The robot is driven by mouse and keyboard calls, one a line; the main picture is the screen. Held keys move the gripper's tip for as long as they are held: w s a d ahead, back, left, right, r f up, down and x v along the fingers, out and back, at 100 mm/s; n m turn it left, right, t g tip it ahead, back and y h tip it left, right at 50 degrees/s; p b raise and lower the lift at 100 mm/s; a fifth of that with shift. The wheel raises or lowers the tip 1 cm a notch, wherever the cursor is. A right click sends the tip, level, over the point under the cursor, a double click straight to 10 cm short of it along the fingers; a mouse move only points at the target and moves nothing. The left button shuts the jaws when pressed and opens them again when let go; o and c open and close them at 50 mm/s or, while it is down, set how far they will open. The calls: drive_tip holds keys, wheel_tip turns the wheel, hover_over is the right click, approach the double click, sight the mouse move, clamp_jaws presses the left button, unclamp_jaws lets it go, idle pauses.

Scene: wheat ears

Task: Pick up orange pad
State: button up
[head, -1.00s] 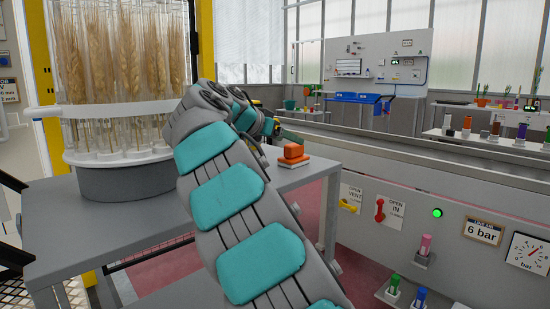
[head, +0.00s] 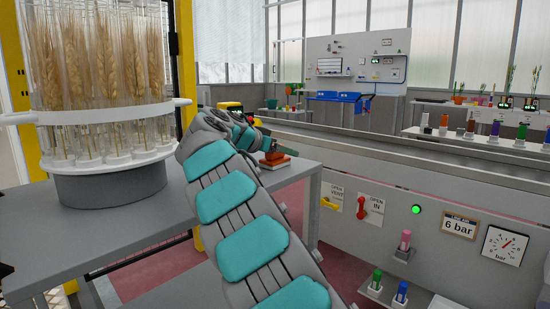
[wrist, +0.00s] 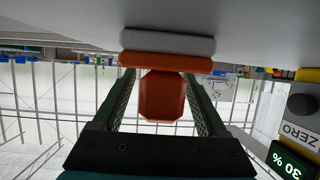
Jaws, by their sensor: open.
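The orange pad (head: 276,161) lies on a pale slab near the far right corner of the grey table, partly hidden by my gripper (head: 262,143). In the wrist view, which is upside down, the pad shows as a flat orange layer (wrist: 165,62) with an orange block-shaped part (wrist: 162,97) standing on it. My gripper (wrist: 161,82) is open, with one dark green finger on each side of that block. Gaps show between the block and both fingers. The pale slab (wrist: 168,42) sits between the pad and the table.
A round rack (head: 112,184) of wheat ears in clear tubes stands on the table (head: 120,235) to the left. A control panel with a red handle (head: 362,207) and a gauge (head: 505,246) is at the right. In the wrist view, a unit marked ZERO (wrist: 300,108) is at the right edge.

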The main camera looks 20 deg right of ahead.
drive_tip(key=shift+c, duration=0.3)
clamp_jaws()
idle(0.3)
